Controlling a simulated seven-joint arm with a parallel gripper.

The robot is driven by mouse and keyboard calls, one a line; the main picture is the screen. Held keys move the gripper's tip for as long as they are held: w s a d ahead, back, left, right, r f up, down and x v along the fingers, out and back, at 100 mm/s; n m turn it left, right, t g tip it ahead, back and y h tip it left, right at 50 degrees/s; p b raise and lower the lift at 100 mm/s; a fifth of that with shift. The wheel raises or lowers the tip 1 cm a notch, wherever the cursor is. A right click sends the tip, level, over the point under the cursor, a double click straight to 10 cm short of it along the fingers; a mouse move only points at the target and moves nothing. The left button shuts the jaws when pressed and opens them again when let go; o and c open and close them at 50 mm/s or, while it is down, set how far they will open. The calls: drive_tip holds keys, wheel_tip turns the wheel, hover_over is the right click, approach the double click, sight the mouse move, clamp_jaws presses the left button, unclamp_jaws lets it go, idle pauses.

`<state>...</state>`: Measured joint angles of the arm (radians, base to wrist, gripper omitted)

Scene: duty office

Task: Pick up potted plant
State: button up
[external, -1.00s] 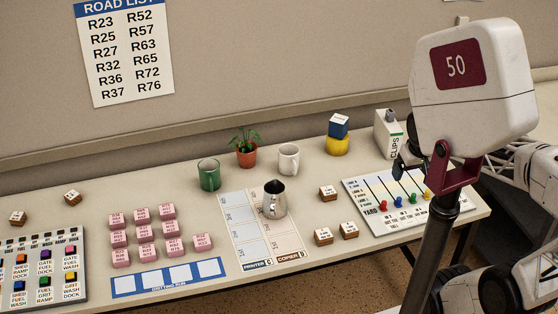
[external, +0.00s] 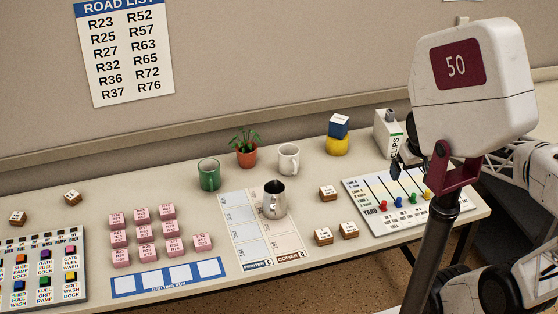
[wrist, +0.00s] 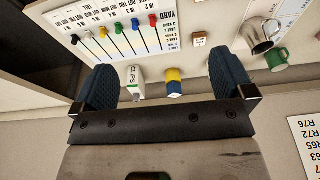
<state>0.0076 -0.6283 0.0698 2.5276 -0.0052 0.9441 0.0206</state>
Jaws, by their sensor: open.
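The potted plant (external: 246,154) is a small green leafy plant in an orange-brown pot. It stands upright near the back of the desk in the external view, between a green mug and a white mug. I cannot make it out in the wrist view. My gripper (wrist: 160,68) is open and empty, its two dark fingers wide apart in the wrist view. In the external view it is mostly hidden by my arm at the right, near the clips box and well to the right of the plant.
The green mug (external: 208,175) and white mug (external: 288,159) flank the plant closely. A metal pitcher (external: 274,200) stands in front. A blue block on a yellow piece (external: 337,146) and the clips box (external: 386,133) are to the right. The wall panel (external: 250,70) rises behind.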

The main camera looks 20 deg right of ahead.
drive_tip(key=w+a+f+m+g+y, duration=0.15)
drive_tip(key=w+a, duration=0.25)
drive_tip(key=w, duration=0.6)
drive_tip(key=w+a+m+g+y, duration=0.1)
drive_tip(key=w+a+m+y, duration=0.25)
drive_tip(key=w, duration=0.65)
drive_tip(key=w+a+m+g+y, duration=0.15)
drive_tip(key=w+a, duration=0.35)
drive_tip(key=w, duration=0.5)
drive_tip(key=w+a+f+m+y, duration=0.1)
drive_tip(key=w+a+f, duration=0.15)
drive_tip(key=w, duration=0.25)
drive_tip(key=w+a+f+m+g+y, duration=0.1)
drive_tip(key=w+a+f+m, duration=0.1)
drive_tip(key=w+f, duration=0.15)
drive_tip(key=w+a+f+m+y, duration=0.1)
drive_tip(key=w+a+f, duration=0.1)
drive_tip(key=w, duration=0.4)
drive_tip(key=m+y, duration=0.4)
drive_tip(key=m, duration=0.1)
approach(246, 151)
wheel_tip(246, 151, up, 2)
drive_tip(key=a, duration=0.2)
drive_tip(key=shift+f, duration=0.5)
drive_tip(key=shift+a, duration=0.1)
drive_tip(key=shift+x, duration=1.25)
drive_tip(key=shift+s, duration=0.1)
